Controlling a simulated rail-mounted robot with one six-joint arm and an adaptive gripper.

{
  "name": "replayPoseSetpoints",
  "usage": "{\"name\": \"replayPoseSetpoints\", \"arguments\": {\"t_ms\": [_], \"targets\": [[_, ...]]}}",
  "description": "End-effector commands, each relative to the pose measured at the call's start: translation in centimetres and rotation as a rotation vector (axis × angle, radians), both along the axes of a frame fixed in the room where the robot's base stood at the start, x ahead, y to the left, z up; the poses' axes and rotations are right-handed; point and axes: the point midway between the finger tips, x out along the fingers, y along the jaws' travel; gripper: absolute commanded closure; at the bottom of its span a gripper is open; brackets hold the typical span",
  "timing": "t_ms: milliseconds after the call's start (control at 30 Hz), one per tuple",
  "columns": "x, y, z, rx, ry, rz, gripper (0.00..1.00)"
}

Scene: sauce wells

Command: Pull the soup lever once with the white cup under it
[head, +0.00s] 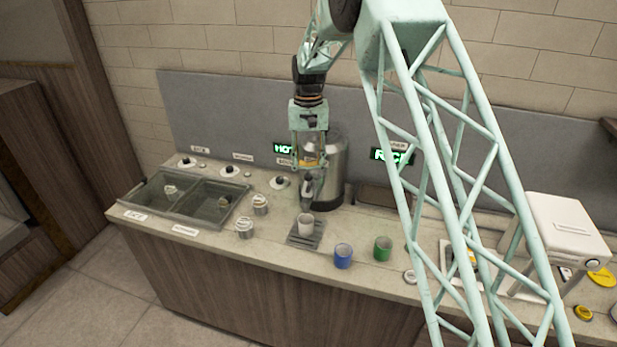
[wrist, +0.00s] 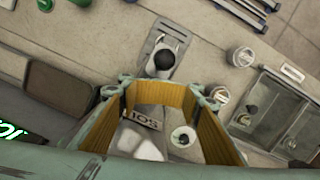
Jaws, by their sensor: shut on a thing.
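The white cup (head: 305,222) stands upright on the drip tray (head: 292,240), below the spout of the steel soup dispenser (head: 333,165). In the wrist view the drip tray (wrist: 165,38) shows beyond the fingers, with the cup mostly hidden behind the black top of the soup lever (wrist: 162,63). In the head view the lever (head: 307,188) is at the dispenser's front, above the cup. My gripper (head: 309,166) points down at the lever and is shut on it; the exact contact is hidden. Its yellow-padded fingers (wrist: 160,92) frame the SOUP label in the wrist view.
A blue cup (head: 343,256) and a green cup (head: 382,248) stand to the right of the tray. Metal shakers (head: 244,228) and two sauce wells (head: 208,198) lie to the left. A white machine (head: 567,228) stands far right.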

Motion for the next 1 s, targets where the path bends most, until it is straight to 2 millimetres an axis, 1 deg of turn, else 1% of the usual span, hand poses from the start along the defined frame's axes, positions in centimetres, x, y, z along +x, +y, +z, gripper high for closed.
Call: {"name": "replayPoseSetpoints", "arguments": {"t_ms": [267, 467, 1000], "targets": [[0.1, 0.0, 0.7, 0.000, -0.001, 0.000, 0.96], [0.3, 0.1, 2.3, 0.001, -0.002, 0.000, 0.96], [1.1, 0.1, 9.7, 0.000, -0.002, 0.000, 0.96]]}}
